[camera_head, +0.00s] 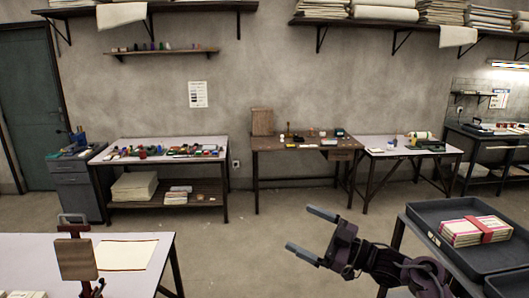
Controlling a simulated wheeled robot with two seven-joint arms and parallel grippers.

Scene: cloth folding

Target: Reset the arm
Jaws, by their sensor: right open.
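My right gripper (313,234) is open and empty, held in the air over the floor between the near left table and the trays at the right. Its two grey fingers are well apart and point left. My left gripper does not show. A flat cream cloth (124,254) with a reddish-brown edge lies on the near left table (45,248), far to the left of my right gripper.
A wooden board on a stand (76,259) is at the near left. A dark tray (434,214) at the right holds a folded stack with a red band (475,230). Cluttered work tables line the back wall. The floor (245,255) in the middle is clear.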

